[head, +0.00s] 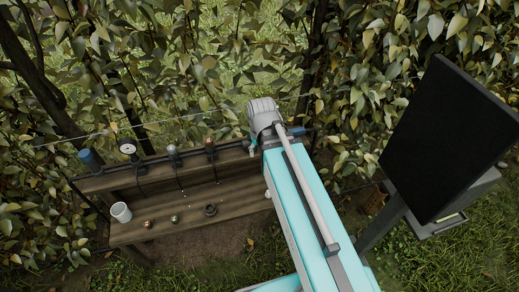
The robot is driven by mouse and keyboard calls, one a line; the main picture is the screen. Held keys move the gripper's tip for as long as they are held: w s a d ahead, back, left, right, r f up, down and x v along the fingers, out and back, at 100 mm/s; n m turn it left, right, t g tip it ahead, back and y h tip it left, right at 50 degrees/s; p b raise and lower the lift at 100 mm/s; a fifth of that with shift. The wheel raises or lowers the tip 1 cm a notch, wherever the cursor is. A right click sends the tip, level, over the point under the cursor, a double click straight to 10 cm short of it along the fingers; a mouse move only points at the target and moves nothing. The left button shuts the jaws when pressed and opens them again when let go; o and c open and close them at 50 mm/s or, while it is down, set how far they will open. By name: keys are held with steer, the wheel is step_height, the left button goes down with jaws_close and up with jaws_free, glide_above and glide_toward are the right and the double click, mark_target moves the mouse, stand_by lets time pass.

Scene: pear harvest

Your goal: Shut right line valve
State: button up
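A dark pipe (151,160) runs along the back edge of a wooden bench. Two small fittings with thin dark lines hanging from them stand on the pipe: a grey one (172,152) and, to its right, one with a reddish top (209,144). They look like the line valves, but handle positions are too small to read. My turquoise arm covers the bench's right end and whatever lies behind it. My gripper does not show clearly; it is hidden by or beyond the arm, so its distance from the valves cannot be told.
A round gauge (128,146) and a blue fitting (87,158) are on the pipe's left part. A white cup (121,212), small round pieces (174,218) and a dark ring (210,210) lie on the bench (185,233). A black panel (450,140) stands right. Foliage and wires surround the bench.

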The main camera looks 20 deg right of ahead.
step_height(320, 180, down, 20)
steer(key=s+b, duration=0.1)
steer(key=b, duration=1.8)
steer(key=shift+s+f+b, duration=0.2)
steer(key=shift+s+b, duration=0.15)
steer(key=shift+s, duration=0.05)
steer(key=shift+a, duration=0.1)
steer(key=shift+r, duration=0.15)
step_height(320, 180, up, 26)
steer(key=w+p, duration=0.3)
steer(key=p, duration=2.3)
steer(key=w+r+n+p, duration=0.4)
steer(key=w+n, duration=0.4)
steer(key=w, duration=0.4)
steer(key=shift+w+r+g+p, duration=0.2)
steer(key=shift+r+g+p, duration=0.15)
steer(key=shift+p, duration=0.25)
